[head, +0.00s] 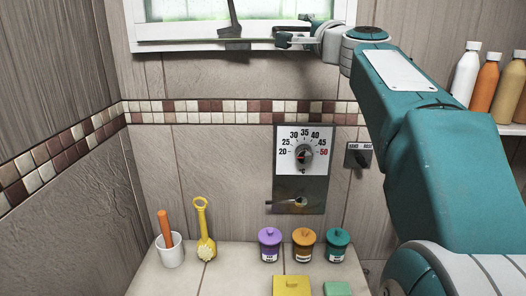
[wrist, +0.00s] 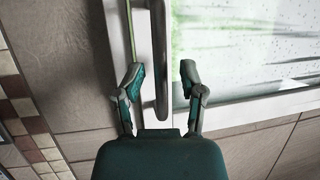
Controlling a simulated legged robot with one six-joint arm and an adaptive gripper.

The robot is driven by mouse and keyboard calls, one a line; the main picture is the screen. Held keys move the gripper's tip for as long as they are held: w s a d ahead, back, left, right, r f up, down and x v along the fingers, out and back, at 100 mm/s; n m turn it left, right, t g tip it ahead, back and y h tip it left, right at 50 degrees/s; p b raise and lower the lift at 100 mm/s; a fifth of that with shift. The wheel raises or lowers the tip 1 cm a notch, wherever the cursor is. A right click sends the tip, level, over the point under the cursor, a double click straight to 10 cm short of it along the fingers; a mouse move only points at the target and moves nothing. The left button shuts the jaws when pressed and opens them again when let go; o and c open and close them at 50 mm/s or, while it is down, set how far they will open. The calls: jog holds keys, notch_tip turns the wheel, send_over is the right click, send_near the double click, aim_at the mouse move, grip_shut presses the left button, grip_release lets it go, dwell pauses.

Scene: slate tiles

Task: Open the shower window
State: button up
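The shower window, with a white frame (head: 200,46) and wet, greenish glass (head: 185,10), is at the top of the head view. It looks shut. A dark lever-like bar (head: 233,14) stands in front of it, above a dark block on the lower frame. My gripper (head: 284,41) is at the lower frame, right of this bar. In the wrist view, my gripper (wrist: 162,74) is open, one finger on each side of a long grey handle bar (wrist: 161,60). The bar's rounded end shows between the fingers. I see no clear contact with it.
Below are a temperature dial (head: 304,153) and a small wall switch (head: 358,155). A ledge (head: 235,262) holds a white cup (head: 171,251), a yellow brush (head: 205,240) and lidded jars (head: 303,246). Bottles (head: 466,76) stand on a shelf at right.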

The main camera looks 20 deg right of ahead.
jog(key=s+f, duration=0.2)
jog(key=s, duration=0.7)
jog(key=s+a+f+n+g+y, duration=0.1)
jog(key=s+a+f+n+g, duration=0.1)
jog(key=a+f+n+g, duration=0.2)
jog(key=s+a+f+n+g+y, duration=0.2)
jog(key=a+f+n, duration=0.3)
jog(key=a+f, duration=0.6)
jog(key=shift+s+f+g, duration=0.75)
jog(key=shift+f+g, duration=0.15)
jog(key=shift+f, duration=1.75)
